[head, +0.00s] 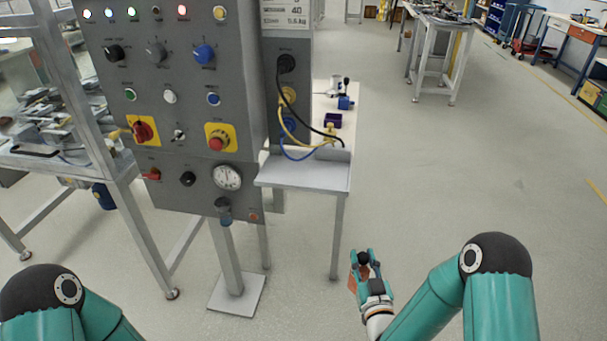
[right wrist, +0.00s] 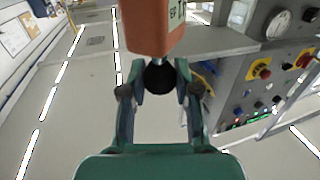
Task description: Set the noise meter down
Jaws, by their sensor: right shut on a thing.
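The noise meter (right wrist: 152,28) has an orange body and a black ball-shaped end (right wrist: 159,77). My right gripper (right wrist: 158,80) is shut on it, with one finger on each side. In the head view my right gripper (head: 367,272) is low in the middle, in front of and right of the small grey shelf (head: 305,175) on the control panel. There the meter shows as a bit of orange (head: 353,284) and the black ball, mostly hidden by the gripper. My left arm shows at the lower left, but its gripper is out of view.
Cables (head: 290,125) hang down to the shelf's back. A white table (head: 340,100) with small items is behind it. Open floor (head: 450,180) lies to the right.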

